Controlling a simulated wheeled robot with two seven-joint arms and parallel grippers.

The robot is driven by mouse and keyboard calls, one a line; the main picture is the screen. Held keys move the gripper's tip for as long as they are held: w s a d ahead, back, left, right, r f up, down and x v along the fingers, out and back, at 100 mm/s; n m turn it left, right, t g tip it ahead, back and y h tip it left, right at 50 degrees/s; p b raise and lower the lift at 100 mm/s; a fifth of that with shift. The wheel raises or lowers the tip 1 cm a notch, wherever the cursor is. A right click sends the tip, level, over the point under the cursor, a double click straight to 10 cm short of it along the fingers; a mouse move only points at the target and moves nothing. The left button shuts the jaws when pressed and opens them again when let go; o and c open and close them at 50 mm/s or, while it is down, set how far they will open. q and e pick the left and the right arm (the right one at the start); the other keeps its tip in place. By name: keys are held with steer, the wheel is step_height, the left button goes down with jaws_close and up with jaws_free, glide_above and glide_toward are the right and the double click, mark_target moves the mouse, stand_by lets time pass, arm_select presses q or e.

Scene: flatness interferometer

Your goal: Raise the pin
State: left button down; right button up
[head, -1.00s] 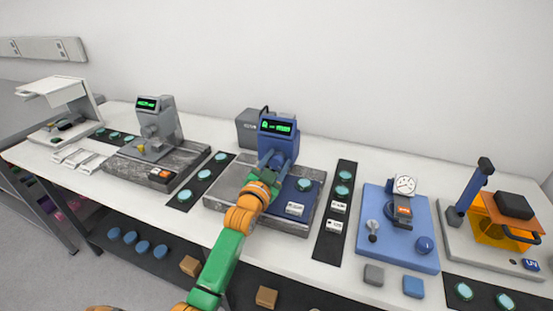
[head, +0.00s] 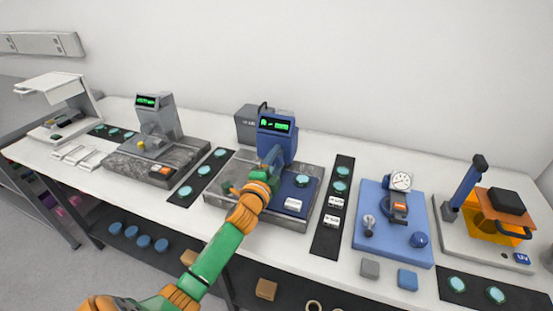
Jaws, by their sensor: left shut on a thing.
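The blue flatness instrument (head: 277,135) stands on a grey stone plate (head: 215,198) mid-bench, with a green lit display at its top. My left gripper (head: 271,160) reaches up to the front of its column, below the display. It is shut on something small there. The wrist and the fingers hide the grip, so I cannot make out the pin or its height. A teal disc (head: 302,181) lies on the blue pad to the right of the gripper. My right gripper is not in view.
A grey instrument (head: 157,115) on its own stone plate stands to the left. Black strips with teal discs flank the middle plate. To the right are a blue dial gauge base (head: 405,246) and an orange UV station (head: 497,231). A grey box (head: 249,124) is behind.

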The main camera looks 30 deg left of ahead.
arm_select(q)
steer(key=shift+r+m, duration=0.1)
steer(key=shift+m, duration=1)
steer(key=shift+c, duration=2.3)
jaws_free()
steer(key=shift+o, duration=0.6)
steer(key=shift+w+a, duration=0.1)
steer(key=v, duration=0.6)
steer(key=shift+b, duration=0.3)
steer(key=shift+s, duration=0.55)
